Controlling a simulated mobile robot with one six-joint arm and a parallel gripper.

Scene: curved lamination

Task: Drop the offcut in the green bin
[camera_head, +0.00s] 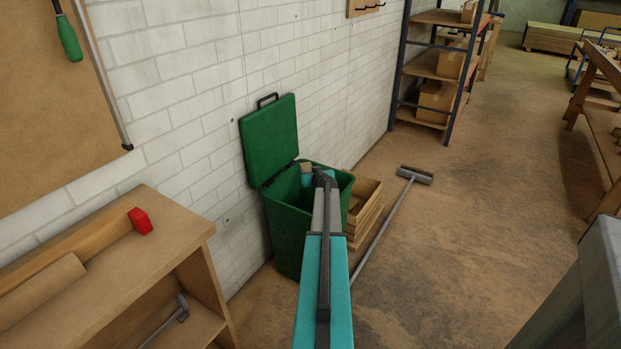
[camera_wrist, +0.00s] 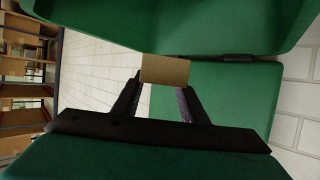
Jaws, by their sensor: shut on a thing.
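The green bin (camera_head: 288,226) stands on the floor against the white brick wall, with its lid (camera_head: 269,139) swung up and open against the wall. My arm reaches out over the bin in the head view. The offcut (camera_wrist: 165,70), a small tan block, is between the fingertips of my gripper (camera_wrist: 161,92) in the wrist view. The gripper is shut on it. The offcut also shows in the head view (camera_head: 307,169), at the bin's mouth, near the hinge side. In the wrist view, the green lid (camera_wrist: 215,105) lies behind the fingers. The bin's floor is hidden.
A wooden bench (camera_head: 185,228) with a red block (camera_head: 140,221) stands at the left. Wooden crates (camera_head: 366,205) and a broom (camera_head: 385,222) are right of the bin. A shelf rack (camera_head: 424,75) with cardboard boxes stands farther back. The floor at right is mostly clear.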

